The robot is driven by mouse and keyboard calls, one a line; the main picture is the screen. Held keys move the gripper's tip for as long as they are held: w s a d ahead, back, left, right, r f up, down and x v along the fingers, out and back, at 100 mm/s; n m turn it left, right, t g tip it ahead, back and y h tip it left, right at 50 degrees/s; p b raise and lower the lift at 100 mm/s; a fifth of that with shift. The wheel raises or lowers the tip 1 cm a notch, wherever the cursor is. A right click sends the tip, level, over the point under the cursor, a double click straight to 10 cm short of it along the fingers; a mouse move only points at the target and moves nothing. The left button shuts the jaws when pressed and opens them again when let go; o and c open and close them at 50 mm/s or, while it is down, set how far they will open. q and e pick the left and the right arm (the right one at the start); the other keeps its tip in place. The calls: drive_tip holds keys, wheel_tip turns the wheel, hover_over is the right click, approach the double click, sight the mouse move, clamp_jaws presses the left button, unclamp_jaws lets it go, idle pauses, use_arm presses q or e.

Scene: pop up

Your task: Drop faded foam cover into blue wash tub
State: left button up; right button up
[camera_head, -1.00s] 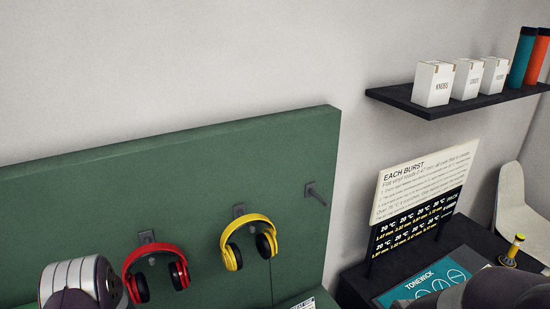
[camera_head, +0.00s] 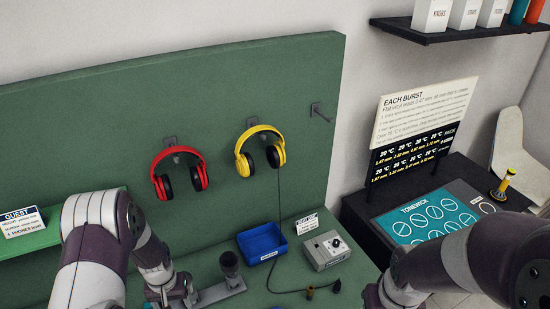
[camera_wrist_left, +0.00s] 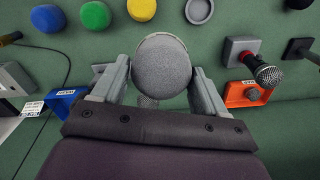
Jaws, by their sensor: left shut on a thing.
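The faded grey foam cover (camera_wrist_left: 162,66) is round and sits between the fingers of my left gripper (camera_wrist_left: 160,72) in the left wrist view. The gripper is shut on it. A bit of grey mesh shows just below the cover; I cannot tell whether they are joined. The blue wash tub (camera_head: 262,243) stands on the green bench in the head view, right of my left arm, and looks empty. It also shows in the left wrist view (camera_wrist_left: 62,103), left of the gripper and apart from it. My right arm enters at lower right in the head view; its gripper is out of frame.
A grey box with a knob (camera_head: 325,249) stands right of the blue tub, with a cable beside it. An orange tub (camera_wrist_left: 245,94) and a microphone (camera_wrist_left: 266,73) are right of the gripper. Red headphones (camera_head: 180,174) and yellow headphones (camera_head: 259,151) hang on the green panel.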

use_arm(q)
drive_tip(key=w+d+f+m+b, duration=0.2)
drive_tip(key=w+d+f+b, duration=0.3)
drive_tip(key=d+b, duration=0.5)
wheel_tip(320, 180, down, 2)
drive_tip(key=shift+w+f+m, duration=0.2)
drive_tip(key=shift+m, duration=0.1)
